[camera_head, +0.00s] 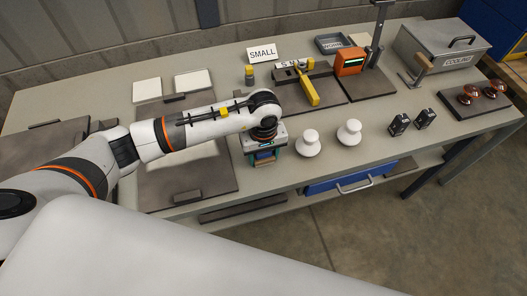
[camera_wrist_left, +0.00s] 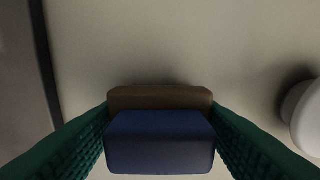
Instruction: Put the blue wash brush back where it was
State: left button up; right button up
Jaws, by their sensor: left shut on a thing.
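The blue wash brush (camera_wrist_left: 160,142) is between the green fingers of my left gripper (camera_wrist_left: 160,140) in the left wrist view. It has a blue block and a brown part behind it. In the head view my left gripper (camera_head: 264,157) points down near the table's front edge, with the blue brush (camera_head: 264,155) showing low between its fingers. The gripper is shut on the brush. I cannot tell whether the brush touches the table. My right gripper is not in view.
Two white insulators (camera_head: 308,143) stand just right of the gripper. A dark mat (camera_head: 215,178) lies to its left. Two small black boxes (camera_head: 399,125), a grey cooling box (camera_head: 440,50), a yellow-handled tool (camera_head: 308,88) and an orange device (camera_head: 350,62) stand further right and back. Bare tabletop lies around the gripper.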

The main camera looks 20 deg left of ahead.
pick_arm(q)
jog(key=shift+f, duration=0.15)
jog(key=o, duration=0.9)
jog(key=shift+o, duration=0.3)
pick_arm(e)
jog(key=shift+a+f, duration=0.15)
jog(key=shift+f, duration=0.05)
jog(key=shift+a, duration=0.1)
pick_arm(q)
jog(key=shift+r, duration=0.25)
notch_tip(320, 180, up, 11)
jog(key=b, duration=0.3)
jog(key=shift+r, duration=0.5)
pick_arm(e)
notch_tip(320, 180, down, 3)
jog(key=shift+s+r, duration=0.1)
